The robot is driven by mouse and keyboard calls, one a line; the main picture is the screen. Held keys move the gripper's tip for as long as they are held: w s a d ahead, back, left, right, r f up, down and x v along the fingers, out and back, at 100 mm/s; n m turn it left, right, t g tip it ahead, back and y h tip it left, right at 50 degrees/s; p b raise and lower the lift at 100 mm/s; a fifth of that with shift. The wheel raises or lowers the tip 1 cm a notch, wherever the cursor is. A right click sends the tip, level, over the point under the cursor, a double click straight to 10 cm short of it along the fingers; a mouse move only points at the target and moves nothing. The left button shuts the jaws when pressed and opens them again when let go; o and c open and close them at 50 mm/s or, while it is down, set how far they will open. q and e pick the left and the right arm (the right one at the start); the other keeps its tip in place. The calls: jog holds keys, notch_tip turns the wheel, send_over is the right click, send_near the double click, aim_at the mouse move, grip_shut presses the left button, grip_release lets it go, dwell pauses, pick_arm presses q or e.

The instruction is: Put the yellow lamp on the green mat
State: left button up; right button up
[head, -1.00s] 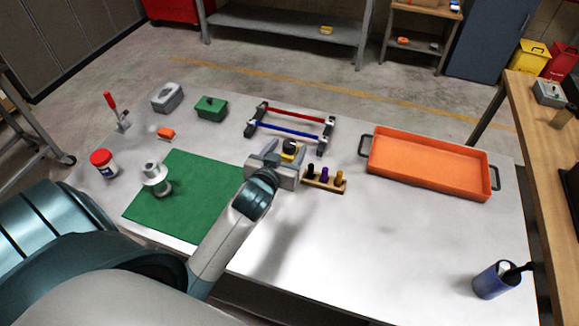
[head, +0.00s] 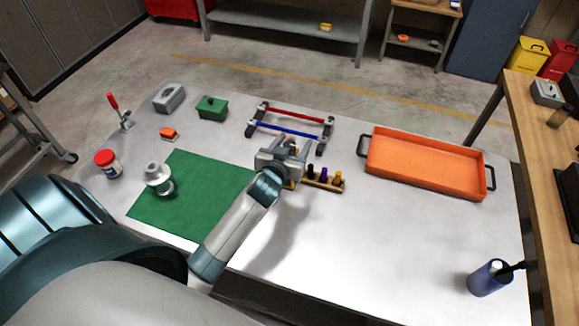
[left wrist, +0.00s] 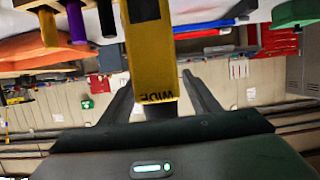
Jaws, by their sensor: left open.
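The yellow lamp, a yellow block with dark lettering (left wrist: 146,45), shows large in the left wrist view, upside down there. It lies between the two spread fingers of my left gripper (left wrist: 157,80), which is open. In the head view, my left gripper (head: 286,148) is over the middle of the table and hides most of the lamp. The green mat (head: 205,205) lies flat to the left of the gripper. A pale grey flanged part (head: 158,179) stands on the mat's left side. My right gripper is not in view.
A wooden peg holder (head: 325,185) stands close to the right of my gripper, with a red-and-blue bar rack (head: 290,133) behind. An orange tray (head: 425,165) is farther right. A red-lidded jar (head: 107,164) stands left of the mat. The mat's right part is clear.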

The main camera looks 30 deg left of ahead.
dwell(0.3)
pick_arm(q)
grip_shut()
jog(key=shift+r, duration=0.1)
notch_tip(320, 180, up, 10)
jog(key=b, duration=0.2)
jog(key=shift+b, duration=0.3)
dwell(0.5)
